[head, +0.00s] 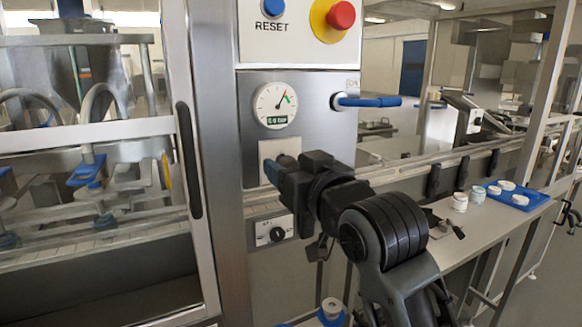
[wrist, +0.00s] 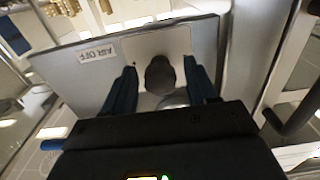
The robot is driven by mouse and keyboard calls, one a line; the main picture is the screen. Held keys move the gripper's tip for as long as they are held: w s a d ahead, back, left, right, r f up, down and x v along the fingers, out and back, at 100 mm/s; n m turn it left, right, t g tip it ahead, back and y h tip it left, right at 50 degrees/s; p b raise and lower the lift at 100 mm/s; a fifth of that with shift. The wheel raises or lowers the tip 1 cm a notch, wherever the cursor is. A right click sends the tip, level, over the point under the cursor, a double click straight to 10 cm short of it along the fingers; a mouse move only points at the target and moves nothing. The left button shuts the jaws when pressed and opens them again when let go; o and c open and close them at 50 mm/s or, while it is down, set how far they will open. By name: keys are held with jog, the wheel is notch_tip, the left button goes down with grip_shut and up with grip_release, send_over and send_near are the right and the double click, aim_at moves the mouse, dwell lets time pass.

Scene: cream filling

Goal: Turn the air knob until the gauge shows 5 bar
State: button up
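The round white gauge (head: 275,106) is on the steel panel in the head view. Its needle points up and right, close to a green mark; the small green text below is too blurred to read. My gripper (head: 276,170) is at the pale plate under the gauge, and my fingers and wrist mostly cover the knob there. In the wrist view, the dark rounded air knob (wrist: 160,74) stands between my two blue fingers. A narrow pale gap shows on each side of it, so my gripper is open around the knob and does not visibly grip it.
A blue-handled lever (head: 368,101) sticks out right of the gauge. A red emergency button (head: 341,15) and a blue reset button (head: 273,7) are above. Another small black knob (head: 277,234) is below my gripper. A blue tray (head: 517,197) with white jars is on the right shelf.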

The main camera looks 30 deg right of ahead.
jog(key=s, duration=0.7)
jog(key=shift+s+b, duration=0.3)
jog(key=shift+s, duration=0.1)
dwell(0.3)
jog(key=s+a+f+m+g, duration=0.1)
jog(key=s+a+f+g, duration=0.1)
jog(key=s+f, duration=1.8)
jog(key=s, duration=0.7)
jog(key=s+d+f+n+g, duration=0.1)
jog(key=s+f, duration=0.2)
jog(key=s, duration=0.7)
jog(key=shift+p, duration=0.35)
